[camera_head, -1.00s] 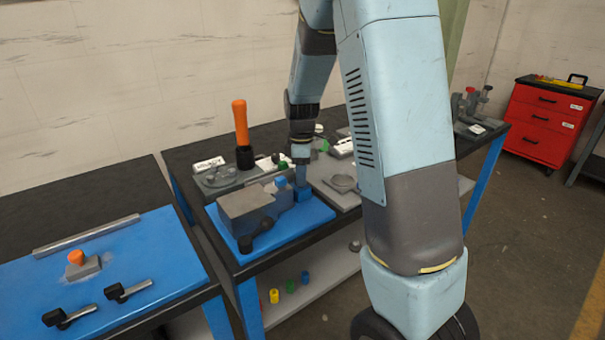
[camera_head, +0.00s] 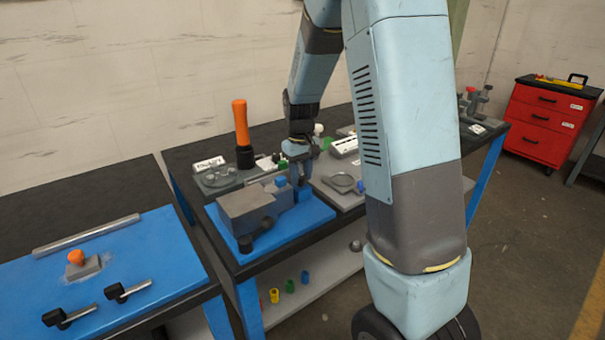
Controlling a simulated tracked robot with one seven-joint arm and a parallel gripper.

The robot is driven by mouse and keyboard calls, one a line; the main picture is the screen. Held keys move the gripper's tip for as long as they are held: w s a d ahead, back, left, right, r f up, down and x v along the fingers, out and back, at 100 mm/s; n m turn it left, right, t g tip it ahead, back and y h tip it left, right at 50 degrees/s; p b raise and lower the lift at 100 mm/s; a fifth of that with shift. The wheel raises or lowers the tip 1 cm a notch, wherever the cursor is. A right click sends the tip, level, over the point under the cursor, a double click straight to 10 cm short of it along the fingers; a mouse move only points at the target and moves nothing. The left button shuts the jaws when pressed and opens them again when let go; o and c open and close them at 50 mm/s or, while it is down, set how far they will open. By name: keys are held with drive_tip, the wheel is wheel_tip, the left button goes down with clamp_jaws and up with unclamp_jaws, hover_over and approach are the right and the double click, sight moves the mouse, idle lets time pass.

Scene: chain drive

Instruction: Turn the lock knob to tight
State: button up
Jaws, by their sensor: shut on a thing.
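My gripper (camera_head: 300,188) points down at the right end of the grey vise-like block (camera_head: 247,204) on the blue plate (camera_head: 318,213). It is shut on a small part there, which seems to be the lock knob. The fingers hide most of that part, so I cannot tell its shape or how far it is turned. A small blue piece (camera_head: 281,181) shows just left of the fingers. A black handle (camera_head: 262,241) sticks out at the front of the block.
An orange-handled tool (camera_head: 241,125) stands upright behind the block. The left bench holds a metal bar (camera_head: 88,234), an orange knob (camera_head: 76,257) and two black-handled levers (camera_head: 128,290).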

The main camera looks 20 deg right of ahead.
drive_tip(key=m, duration=0.5)
drive_tip(key=shift+w+r+m, duration=0.1)
drive_tip(key=shift+w+m, duration=0.05)
drive_tip(key=shift+m, duration=0.15)
drive_tip(key=m, duration=0.4)
drive_tip(key=shift+a, duration=0.15)
drive_tip(key=m, duration=0.6)
drive_tip(key=shift+a, duration=0.1)
drive_tip(key=shift+w+m, duration=0.15)
drive_tip(key=shift+m, duration=2.35)
drive_tip(key=shift+a, duration=0.1)
drive_tip(key=o, duration=1.1)
drive_tip(key=shift+c, duration=0.2)
wheel_tip(320, 180, up, 14)
drive_tip(key=shift+f, duration=0.25)
